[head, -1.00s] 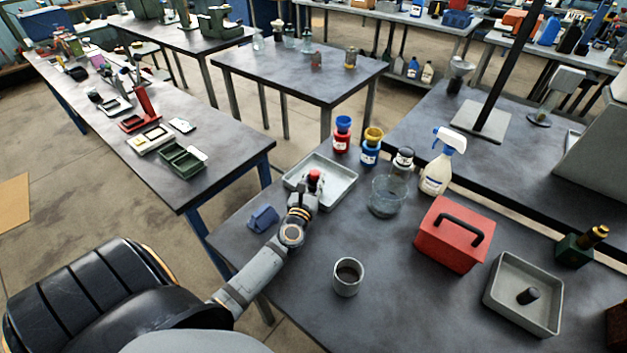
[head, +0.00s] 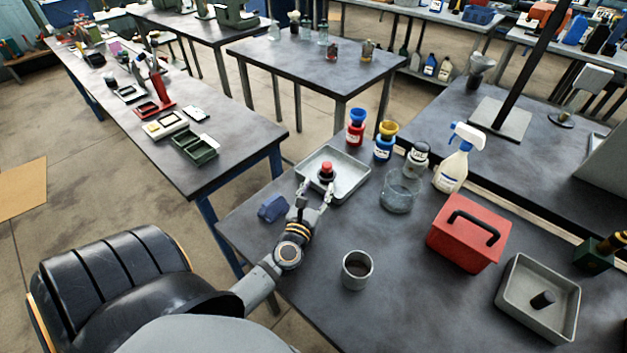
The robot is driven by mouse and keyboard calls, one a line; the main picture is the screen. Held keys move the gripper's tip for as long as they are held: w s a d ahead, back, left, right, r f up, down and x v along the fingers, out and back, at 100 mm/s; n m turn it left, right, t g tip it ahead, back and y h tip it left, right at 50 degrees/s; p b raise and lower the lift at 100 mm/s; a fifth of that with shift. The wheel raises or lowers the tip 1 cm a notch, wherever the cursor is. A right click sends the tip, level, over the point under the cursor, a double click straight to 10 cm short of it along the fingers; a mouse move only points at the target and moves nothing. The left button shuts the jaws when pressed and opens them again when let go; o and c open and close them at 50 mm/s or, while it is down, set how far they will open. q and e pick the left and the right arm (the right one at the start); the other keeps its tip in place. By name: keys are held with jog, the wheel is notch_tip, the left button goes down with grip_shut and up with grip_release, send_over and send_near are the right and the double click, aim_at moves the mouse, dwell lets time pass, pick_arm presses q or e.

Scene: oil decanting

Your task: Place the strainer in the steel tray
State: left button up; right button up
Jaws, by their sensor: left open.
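A light grey steel tray (head: 352,184) lies on the near table, left of the glass bowl. A small piece with a red top and dark base (head: 326,171) stands upright inside it; it may be the strainer, but its size does not let me tell for sure. My left gripper (head: 317,185) is open at the near edge of the tray, its two fingers spread just on the near side of the red-topped piece. I see nothing between the fingers. My right gripper is out of view.
A blue block (head: 272,208) lies left of my left gripper. Another tray (head: 510,290) holds a dark cylinder.

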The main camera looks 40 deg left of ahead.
pick_arm(q)
jog(key=v, duration=0.3)
jog(key=shift+f+b, duration=0.15)
jog(key=shift+b, duration=0.2)
jog(key=shift+s+d, duration=0.2)
jog(key=shift+s, duration=0.25)
jog(key=shift+r, duration=0.2)
